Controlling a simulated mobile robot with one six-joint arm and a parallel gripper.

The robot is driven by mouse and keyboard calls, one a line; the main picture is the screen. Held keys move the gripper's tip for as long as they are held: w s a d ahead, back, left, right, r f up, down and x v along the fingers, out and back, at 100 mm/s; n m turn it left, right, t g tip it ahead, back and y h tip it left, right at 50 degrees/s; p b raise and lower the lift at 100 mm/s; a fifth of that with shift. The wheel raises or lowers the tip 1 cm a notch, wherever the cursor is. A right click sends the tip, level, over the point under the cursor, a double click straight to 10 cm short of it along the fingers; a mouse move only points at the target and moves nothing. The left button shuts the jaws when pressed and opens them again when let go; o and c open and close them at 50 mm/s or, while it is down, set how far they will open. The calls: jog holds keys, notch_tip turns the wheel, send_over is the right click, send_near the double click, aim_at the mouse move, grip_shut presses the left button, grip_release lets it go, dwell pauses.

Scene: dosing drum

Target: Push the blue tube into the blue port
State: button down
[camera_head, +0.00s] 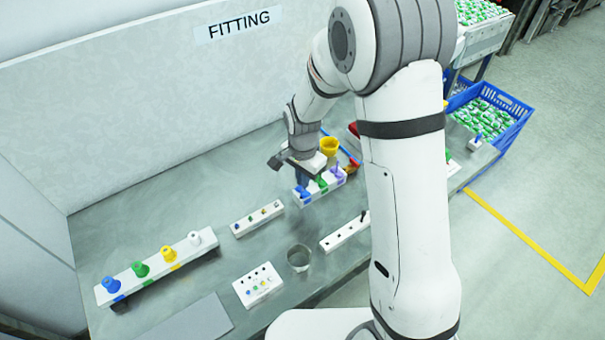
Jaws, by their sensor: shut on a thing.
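A white block (325,193) stands on the bench near the middle of the view, with blue, green and purple parts along it. The blue tube (302,192) shows at the block's left end, beside a blue marking. My gripper (304,171) is low over this end of the block, pointing down, and is shut on what looks like the blue tube. The fingertips are small and partly hidden by the gripper's own body. The blue port cannot be told apart from the tube here, and I cannot tell how deep the tube sits.
A white rack (190,258) with blue, green, yellow and white fittings stands at the left. Small white strips (257,217), (345,231), a metal cup (299,257) and a white panel (259,285) stand in front. A yellow cup (329,146) is behind my gripper. My arm hides the bench's right part.

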jog(key=shift+f, duration=1.3)
jog(key=c, duration=1.5)
grip_release()
jog(key=shift+r, duration=0.3)
notch_tip(320, 180, up, 10)
jog(key=p, duration=0.6)
jog(key=shift+p, duration=0.3)
jog(key=shift+c, duration=0.4)
